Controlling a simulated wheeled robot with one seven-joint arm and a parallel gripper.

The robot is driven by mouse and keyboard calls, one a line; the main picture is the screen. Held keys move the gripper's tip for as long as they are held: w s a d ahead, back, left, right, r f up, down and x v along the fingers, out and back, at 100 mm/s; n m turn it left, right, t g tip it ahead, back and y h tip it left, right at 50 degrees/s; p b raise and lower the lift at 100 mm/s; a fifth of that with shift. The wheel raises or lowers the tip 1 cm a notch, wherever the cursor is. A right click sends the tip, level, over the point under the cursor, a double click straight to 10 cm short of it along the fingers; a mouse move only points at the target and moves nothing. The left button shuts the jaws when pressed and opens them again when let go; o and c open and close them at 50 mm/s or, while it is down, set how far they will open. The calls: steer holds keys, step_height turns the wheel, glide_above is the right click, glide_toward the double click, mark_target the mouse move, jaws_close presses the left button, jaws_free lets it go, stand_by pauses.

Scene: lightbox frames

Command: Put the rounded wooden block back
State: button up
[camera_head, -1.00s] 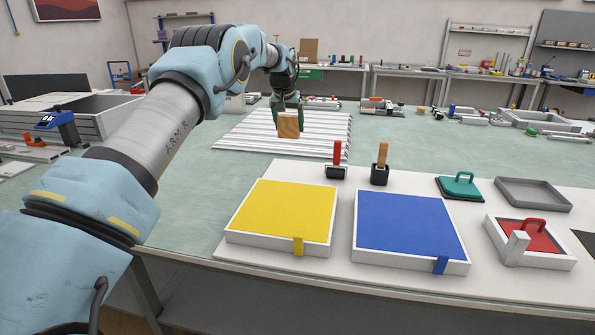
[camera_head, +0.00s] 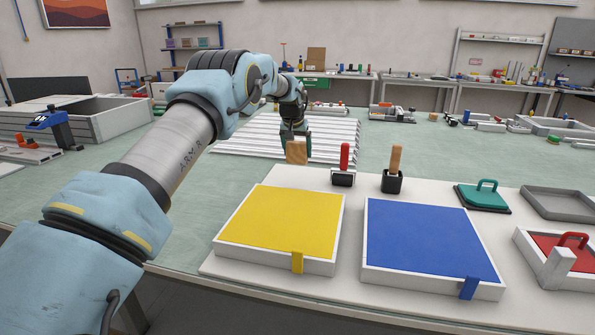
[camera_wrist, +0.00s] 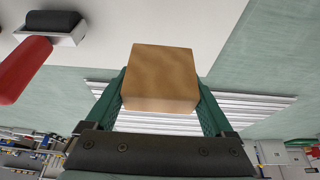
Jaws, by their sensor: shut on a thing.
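My gripper (camera_head: 295,138) is shut on the wooden block (camera_head: 296,152). The block is tan with visible grain and hangs in the air just behind the white board's back edge, left of the red-handled roller. In the wrist view the block (camera_wrist: 160,78) sits between the two green fingers of my gripper (camera_wrist: 162,100). Its face toward the wrist camera looks flat; I cannot tell which edges are rounded. The ribbed white rack (camera_head: 240,140) lies on the bench behind and to the left of the block.
Green bench left of the board is clear.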

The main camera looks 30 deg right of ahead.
steer(key=shift+f+p, duration=0.95)
steer(key=shift+f, duration=2.15)
steer(key=shift+f, duration=0.1)
steer(key=o, duration=0.9)
steer(key=b+v, duration=0.3)
steer(key=v, duration=0.9)
steer(key=shift+b, duration=0.4)
